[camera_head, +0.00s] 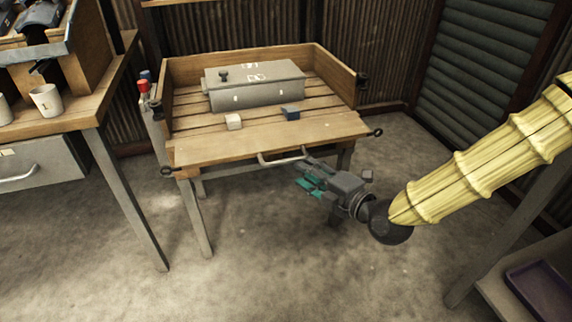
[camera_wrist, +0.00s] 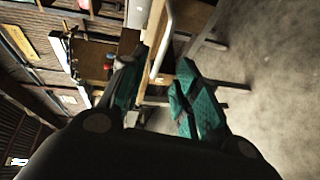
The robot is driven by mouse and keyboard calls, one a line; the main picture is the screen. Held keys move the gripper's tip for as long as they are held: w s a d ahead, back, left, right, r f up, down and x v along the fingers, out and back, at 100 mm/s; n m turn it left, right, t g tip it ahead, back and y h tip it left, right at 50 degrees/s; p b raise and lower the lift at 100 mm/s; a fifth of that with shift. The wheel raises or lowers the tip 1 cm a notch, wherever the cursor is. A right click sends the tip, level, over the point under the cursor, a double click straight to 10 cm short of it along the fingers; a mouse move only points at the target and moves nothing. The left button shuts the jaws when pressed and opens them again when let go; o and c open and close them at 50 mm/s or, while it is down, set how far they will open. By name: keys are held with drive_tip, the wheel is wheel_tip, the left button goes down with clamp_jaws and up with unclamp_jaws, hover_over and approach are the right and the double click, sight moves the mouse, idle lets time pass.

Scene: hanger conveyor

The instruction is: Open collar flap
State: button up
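The collar on the pallet has wooden walls standing at the left, back and right. Its front flap (camera_head: 270,142) is a wide board that looks folded down, roughly flat or slightly sloped, with a pale bar handle (camera_head: 282,158) along its front edge. My gripper (camera_head: 304,173) is just in front of and below the handle's right end. In the wrist view my gripper (camera_wrist: 163,58) has its teal-padded fingers spread apart. The flap edge (camera_wrist: 154,55) and handle (camera_wrist: 168,32) show in the gap, at or beyond the fingertips. I cannot tell whether they touch.
A workbench (camera_head: 75,118) with cups stands left. A purple tray (camera_head: 541,288) is at lower right. The floor in front is clear.

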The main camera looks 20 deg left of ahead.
sight(287, 161)
drive_tip(key=b+x, duration=0.2)
drive_tip(key=x, duration=0.7)
drive_tip(key=shift+d+f, duration=0.1)
clamp_jaws()
